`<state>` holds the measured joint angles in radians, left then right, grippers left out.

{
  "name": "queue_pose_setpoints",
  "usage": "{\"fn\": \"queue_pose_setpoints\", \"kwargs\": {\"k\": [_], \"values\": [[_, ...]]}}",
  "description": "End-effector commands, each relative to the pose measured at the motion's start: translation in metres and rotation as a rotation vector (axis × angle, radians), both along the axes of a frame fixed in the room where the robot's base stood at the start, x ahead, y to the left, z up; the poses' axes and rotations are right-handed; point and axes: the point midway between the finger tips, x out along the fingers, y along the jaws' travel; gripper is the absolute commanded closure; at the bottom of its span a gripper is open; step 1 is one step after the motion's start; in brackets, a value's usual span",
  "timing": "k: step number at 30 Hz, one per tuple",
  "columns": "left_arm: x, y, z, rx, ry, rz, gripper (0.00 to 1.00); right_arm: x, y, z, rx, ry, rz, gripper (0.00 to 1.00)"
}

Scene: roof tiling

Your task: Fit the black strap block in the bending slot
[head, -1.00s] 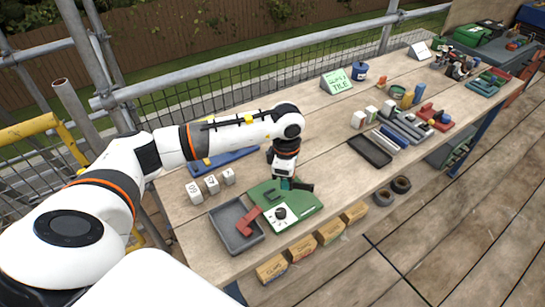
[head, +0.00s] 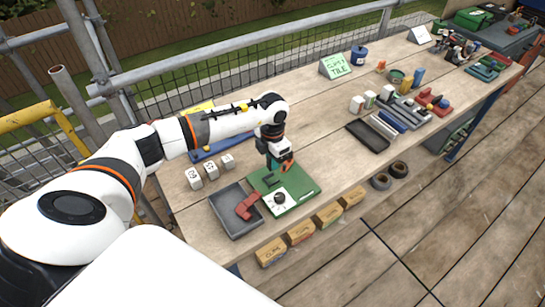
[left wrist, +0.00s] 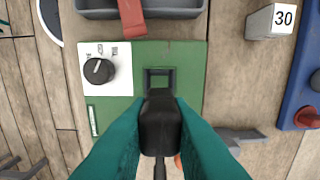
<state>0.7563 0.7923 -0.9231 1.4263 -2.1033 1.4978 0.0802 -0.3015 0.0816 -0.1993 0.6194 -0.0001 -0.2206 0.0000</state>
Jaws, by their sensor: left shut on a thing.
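My left gripper (head: 279,163) is shut on the black strap block (left wrist: 160,122), which shows between teal fingers in the left wrist view. The gripper points down over the far part of the green bending board (head: 300,184). The board (left wrist: 190,60) carries a black-framed slot (left wrist: 159,72). In the left wrist view the block's end overlaps the slot's near edge; I cannot tell whether they touch. The block hides part of the slot. A white panel with a black knob (left wrist: 99,70) sits on the board. My right gripper is not in view.
A grey tray (head: 224,197) holding a red piece (head: 247,205) stands left of the board. Numbered white blocks (head: 211,170) stand behind it, near a blue rack (head: 222,148). A black tray (head: 366,136) lies to the right, with clear tabletop between.

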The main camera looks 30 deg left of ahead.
Motion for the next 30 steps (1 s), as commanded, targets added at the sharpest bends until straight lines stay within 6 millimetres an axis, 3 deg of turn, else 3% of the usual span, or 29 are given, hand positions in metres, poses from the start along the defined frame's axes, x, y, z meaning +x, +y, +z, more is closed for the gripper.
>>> {"fn": "queue_pose_setpoints", "kwargs": {"k": [15,30], "values": [[0.0,-0.001,-0.044,-0.001,-0.001,-0.002,1.0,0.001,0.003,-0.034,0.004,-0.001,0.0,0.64],[0.0,-0.001,-0.05,-0.001,-0.001,-0.002,1.0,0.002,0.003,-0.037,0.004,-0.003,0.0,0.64]]}}
